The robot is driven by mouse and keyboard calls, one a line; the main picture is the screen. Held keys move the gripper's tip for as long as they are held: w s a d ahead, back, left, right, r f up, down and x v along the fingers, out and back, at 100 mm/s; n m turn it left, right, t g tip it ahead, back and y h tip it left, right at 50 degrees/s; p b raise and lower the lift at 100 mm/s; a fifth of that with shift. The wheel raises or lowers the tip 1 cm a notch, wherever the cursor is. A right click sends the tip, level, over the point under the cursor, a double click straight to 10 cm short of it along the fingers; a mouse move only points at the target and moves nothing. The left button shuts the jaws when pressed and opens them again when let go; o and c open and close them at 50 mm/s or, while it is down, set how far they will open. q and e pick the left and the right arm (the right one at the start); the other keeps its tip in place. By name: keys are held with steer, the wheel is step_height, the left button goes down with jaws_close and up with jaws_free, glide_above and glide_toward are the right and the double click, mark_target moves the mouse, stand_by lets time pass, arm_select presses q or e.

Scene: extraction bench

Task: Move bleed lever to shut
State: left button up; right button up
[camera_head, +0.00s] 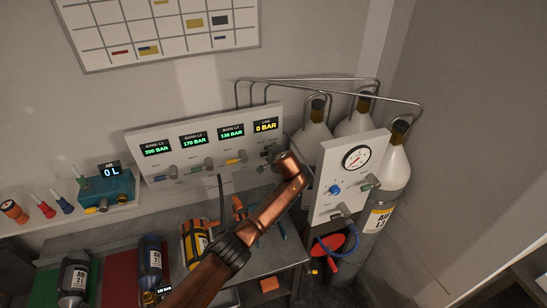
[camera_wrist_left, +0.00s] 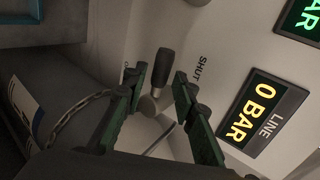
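The bleed lever (camera_wrist_left: 162,68) shows in the left wrist view as a black handle on a silver pivot, below the lit LINE display (camera_wrist_left: 256,112), which reads 0 BAR. A SHUT label (camera_wrist_left: 201,68) is printed to the right of the handle. Another label, mostly covered by a finger, is to its left. My left gripper (camera_wrist_left: 160,76) is open, with its green fingers on either side of the handle; I cannot tell if they touch it. In the head view my left gripper (camera_head: 270,152) is small at the panel's right end, largely covering the lever. My right gripper is out of view.
The grey panel (camera_head: 150,137) carries several displays and valve levers. A gauge board (camera_head: 328,165) and gas cylinders (camera_head: 395,160) stand close on the right of my arm. A teal box (camera_head: 120,187) is at left. Small bottles and an orange tool crowd the bench below.

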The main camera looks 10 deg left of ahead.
arm_select(q)
steer(key=v, duration=0.9)
steer(key=shift+s+r, duration=0.1)
